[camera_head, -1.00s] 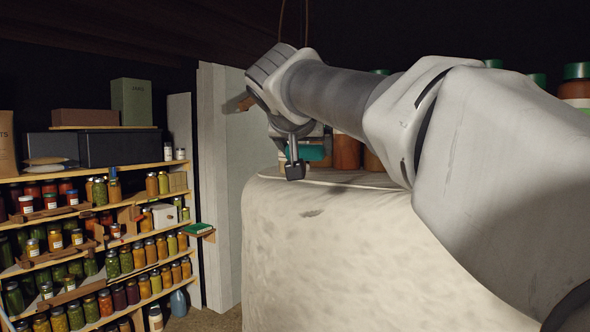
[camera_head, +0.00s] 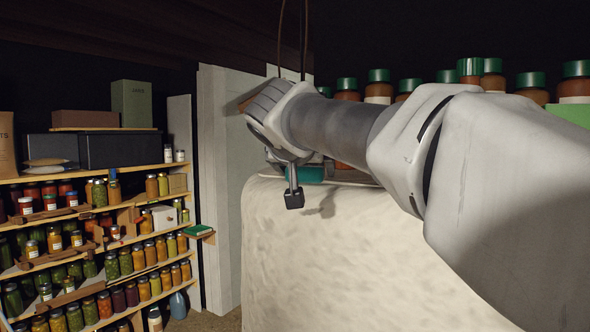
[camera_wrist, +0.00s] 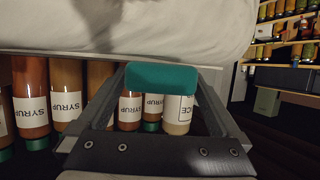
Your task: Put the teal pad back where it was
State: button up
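The teal pad (camera_wrist: 162,78) sits between the two fingertips of my gripper (camera_wrist: 161,90) in the wrist view, with a finger at each end of it. My gripper appears shut on it. In the head view the teal pad (camera_head: 311,174) shows partly behind my gripper (camera_head: 294,197), over the top of a large pale, rounded, cloth-like block (camera_head: 350,245). The wrist and a finger hide part of the pad there. I cannot tell whether the pad touches the block.
Jars with green lids (camera_head: 378,88) stand in a row behind the block; some carry syrup labels (camera_wrist: 68,105). A light green item (camera_head: 570,113) is at the right edge. Shelves of jars (camera_head: 120,262) fill the left. A green book-like item (camera_head: 197,230) juts from a shelf end.

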jog(key=shift+r, duration=0.1)
jog(key=shift+s+r+p, duration=0.1)
jog(key=shift+r+p, duration=0.1)
jog(key=shift+p, duration=0.1)
jog(key=b+v, duration=0.1)
jog(key=v, duration=1)
jog(key=shift+s+b, duration=0.35)
jog(key=shift+s+a, duration=0.1)
jog(key=shift+a, duration=0.05)
